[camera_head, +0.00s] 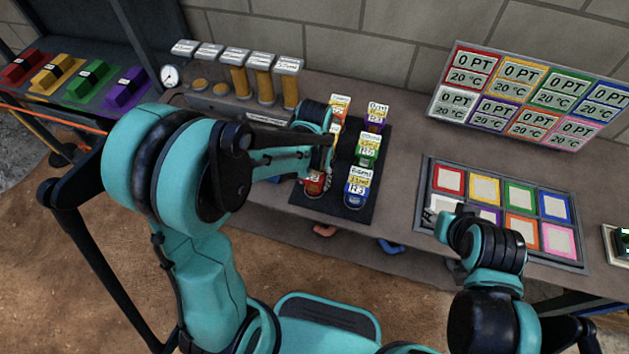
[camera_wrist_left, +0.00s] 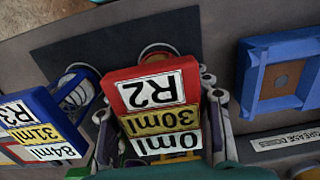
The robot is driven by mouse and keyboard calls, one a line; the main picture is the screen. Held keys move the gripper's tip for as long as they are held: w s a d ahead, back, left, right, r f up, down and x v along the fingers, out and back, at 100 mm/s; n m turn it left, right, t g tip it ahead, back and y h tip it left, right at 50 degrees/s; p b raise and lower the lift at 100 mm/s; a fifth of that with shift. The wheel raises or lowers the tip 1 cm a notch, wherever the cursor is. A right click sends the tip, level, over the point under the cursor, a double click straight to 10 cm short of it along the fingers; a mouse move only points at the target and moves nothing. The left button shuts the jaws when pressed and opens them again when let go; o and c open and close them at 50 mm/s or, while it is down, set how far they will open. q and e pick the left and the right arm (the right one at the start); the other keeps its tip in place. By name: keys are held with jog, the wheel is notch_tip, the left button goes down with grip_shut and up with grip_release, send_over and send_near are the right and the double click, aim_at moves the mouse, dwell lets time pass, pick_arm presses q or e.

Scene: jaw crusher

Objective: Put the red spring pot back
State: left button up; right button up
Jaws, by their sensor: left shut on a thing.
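The red spring pot (camera_head: 314,185) is at the near left corner of the dark mat (camera_head: 336,205), partly hidden by my left arm. In the left wrist view the red pot (camera_wrist_left: 160,100) has a label reading R2, 30ml and 0ml. My left gripper (camera_wrist_left: 162,118) is shut on it, with a finger on each side. I cannot tell whether the pot touches the mat. A blue pot (camera_head: 356,187) stands to its right; its R3 label also shows in the left wrist view (camera_wrist_left: 40,128). My right arm is over the coloured-square panel; its fingertips are hidden.
Green (camera_head: 368,148), purple (camera_head: 377,117) and orange (camera_head: 340,106) pots stand farther back on the mat. Behind is a row of amber-filled tubes (camera_head: 262,80). The coloured-square panel (camera_head: 428,180) lies right, below a temperature display board (camera_head: 530,97). Bench between mat and panel is clear.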

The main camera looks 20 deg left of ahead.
pick_arm(q)
jog(key=shift+f, duration=0.1)
jog(key=shift+f, duration=0.15)
jog(key=o, duration=1.5)
